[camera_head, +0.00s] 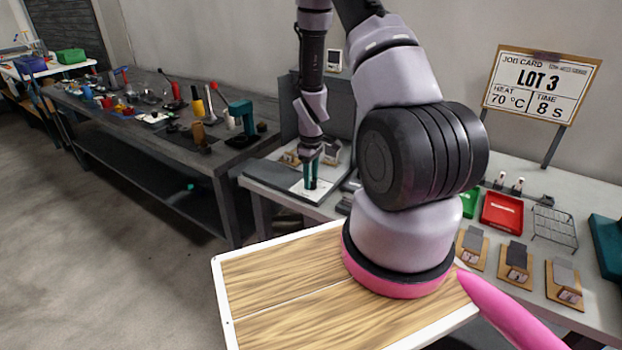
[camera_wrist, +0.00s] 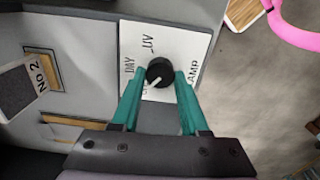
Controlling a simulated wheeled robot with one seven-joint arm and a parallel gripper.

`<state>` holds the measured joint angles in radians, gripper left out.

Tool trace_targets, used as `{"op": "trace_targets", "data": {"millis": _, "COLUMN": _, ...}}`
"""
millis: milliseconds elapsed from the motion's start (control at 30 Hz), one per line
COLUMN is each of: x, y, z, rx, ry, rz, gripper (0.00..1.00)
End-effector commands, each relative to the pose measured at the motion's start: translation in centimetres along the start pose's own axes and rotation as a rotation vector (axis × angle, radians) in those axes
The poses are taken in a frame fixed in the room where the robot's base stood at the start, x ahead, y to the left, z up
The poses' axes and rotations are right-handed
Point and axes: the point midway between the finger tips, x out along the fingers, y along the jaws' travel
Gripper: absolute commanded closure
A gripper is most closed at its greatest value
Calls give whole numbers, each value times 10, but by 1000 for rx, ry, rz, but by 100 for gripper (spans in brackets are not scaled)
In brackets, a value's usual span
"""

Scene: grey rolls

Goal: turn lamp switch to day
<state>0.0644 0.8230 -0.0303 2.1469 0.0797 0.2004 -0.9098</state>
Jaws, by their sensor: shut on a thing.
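The lamp switch is a round black knob (camera_wrist: 160,70) with a white pointer line, on a white plate (camera_wrist: 170,34). The plate is lettered UV, DAY and LAMP; a further label is mostly hidden behind the left finger. The pointer slants down and left in the wrist view, below DAY, toward the hidden label. My gripper (camera_wrist: 160,77) is shut on the knob, one teal finger on each side. In the head view my gripper (camera_head: 310,174) points down at the white plate (camera_head: 297,189) on the bench; the knob is not clear there.
A job card sign (camera_head: 543,84) reads LOT 3, 70 °C, 8 s. To the right on the bench lie a red tray (camera_head: 501,214), a wire rack (camera_head: 554,228) and several small boards with grey pieces. A dark bench with tools (camera_head: 160,105) stands left. Open floor lies in front of it.

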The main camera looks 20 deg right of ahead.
Motion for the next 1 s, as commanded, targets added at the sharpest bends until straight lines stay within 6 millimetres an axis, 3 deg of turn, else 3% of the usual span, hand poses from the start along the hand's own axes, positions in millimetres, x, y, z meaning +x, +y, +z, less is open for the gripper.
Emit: {"op": "trace_targets", "data": {"millis": 1000, "x": 0, "y": 2, "z": 0, "rx": 834, "ry": 1, "rz": 1, "gripper": 100}}
